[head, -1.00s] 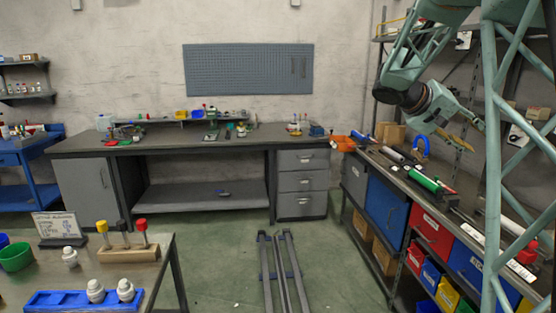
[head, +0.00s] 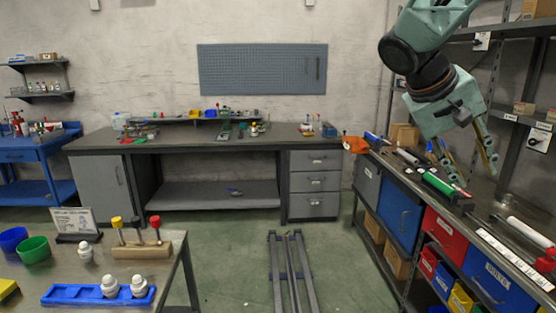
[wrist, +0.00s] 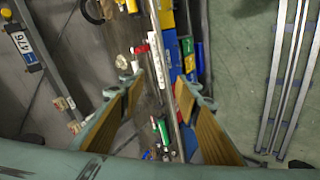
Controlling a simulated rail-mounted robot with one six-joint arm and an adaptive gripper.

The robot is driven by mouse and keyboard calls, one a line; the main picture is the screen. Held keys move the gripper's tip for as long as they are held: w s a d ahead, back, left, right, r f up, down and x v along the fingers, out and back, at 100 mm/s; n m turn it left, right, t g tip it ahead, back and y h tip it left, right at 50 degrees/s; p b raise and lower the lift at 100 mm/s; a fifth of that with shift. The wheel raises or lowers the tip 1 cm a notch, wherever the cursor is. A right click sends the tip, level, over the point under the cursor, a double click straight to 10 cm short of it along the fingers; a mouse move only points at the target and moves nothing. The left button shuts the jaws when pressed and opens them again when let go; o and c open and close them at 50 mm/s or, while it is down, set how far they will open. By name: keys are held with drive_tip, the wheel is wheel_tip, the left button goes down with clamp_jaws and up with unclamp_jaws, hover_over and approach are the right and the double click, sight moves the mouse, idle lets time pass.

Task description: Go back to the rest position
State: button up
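My gripper (head: 475,176) is at the right of the head view, pointing down above the long right-hand bench (head: 476,222). Its two fingers, with tan pads, stand apart with nothing between them. In the wrist view my gripper (wrist: 160,82) also shows open and empty, with the bench and its coloured bins below. A green cylinder (head: 440,186) lies on the bench, just left of and below the fingers in the head view. I cannot tell the exact height of the fingertips over the bench.
Metal shelving (head: 500,100) stands behind my arm. Blue and red bins (head: 437,232) fill the space under the bench top. Floor rails (head: 292,270) run across the open green floor. A table (head: 30,280) with bottles and cups is at the front left.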

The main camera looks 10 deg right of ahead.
drive_tip(key=s+a+f+n+t+y, duration=0.1)
drive_tip(key=s+a+f+y, duration=0.1)
drive_tip(key=s+a, duration=0.6)
drive_tip(key=s+a+f+n+t+y, duration=0.1)
drive_tip(key=s+a+f+n+y, duration=0.1)
drive_tip(key=s+a, duration=0.6)
drive_tip(key=s+a+f+n+t+y, duration=0.1)
drive_tip(key=s+a+f+y, duration=0.3)
drive_tip(key=a, duration=1.2)
drive_tip(key=s, duration=0.4)
drive_tip(key=shift+s+n+t, duration=0.15)
drive_tip(key=shift+n+t, duration=0.15)
drive_tip(key=shift+a+f, duration=0.1)
